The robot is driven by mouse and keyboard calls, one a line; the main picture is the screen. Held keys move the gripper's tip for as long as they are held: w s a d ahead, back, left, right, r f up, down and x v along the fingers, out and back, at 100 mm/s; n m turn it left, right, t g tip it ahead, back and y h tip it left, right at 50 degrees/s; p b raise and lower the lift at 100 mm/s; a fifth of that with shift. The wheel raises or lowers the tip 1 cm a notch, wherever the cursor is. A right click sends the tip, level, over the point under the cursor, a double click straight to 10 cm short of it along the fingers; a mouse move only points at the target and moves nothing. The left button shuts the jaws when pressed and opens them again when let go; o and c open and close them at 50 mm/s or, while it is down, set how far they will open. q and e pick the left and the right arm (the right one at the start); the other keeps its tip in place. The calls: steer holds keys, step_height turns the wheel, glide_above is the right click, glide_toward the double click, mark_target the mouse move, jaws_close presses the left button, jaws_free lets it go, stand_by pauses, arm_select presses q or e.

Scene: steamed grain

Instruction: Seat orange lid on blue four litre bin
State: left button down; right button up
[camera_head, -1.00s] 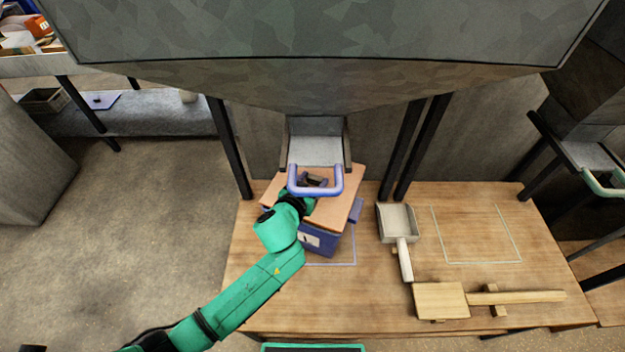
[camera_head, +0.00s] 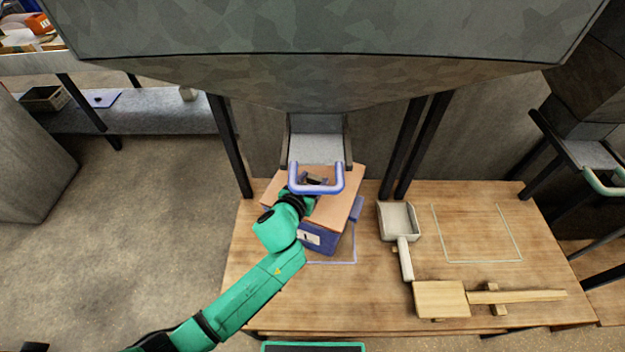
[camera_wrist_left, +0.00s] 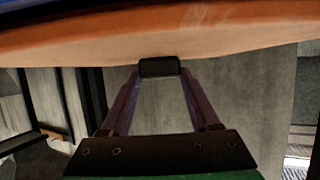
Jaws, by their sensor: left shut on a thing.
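The orange lid (camera_head: 341,207) lies over the top of the blue bin (camera_head: 326,241), under the hopper chute. The bin's front, with a pale label, and a side grip show below the lid. My left gripper (camera_head: 314,180) is over the lid's middle, partly hidden behind the chute's blue handle. In the left wrist view the fingers close on a small black knob at the lid (camera_wrist_left: 230,35), whose orange face fills the top. I cannot tell whether the lid's rim is fully down on the bin. My right gripper is not in view.
The chute's blue U-shaped handle (camera_head: 316,190) hangs just above the lid. A grey scoop (camera_head: 398,221) and a wooden paddle (camera_head: 440,299) lie to the right on the wooden table (camera_head: 300,312). An outlined square at the right is clear. Black posts stand behind.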

arm_select(q)
steer(key=shift+f+b, duration=0.35)
steer(key=shift+f, duration=0.1)
steer(key=shift+c, duration=0.2)
jaws_free()
steer(key=shift+f, duration=0.1)
steer(key=shift+s, duration=0.1)
steer(key=v, duration=1.4)
steer(key=shift+s, duration=0.2)
steer(key=shift+a, duration=0.1)
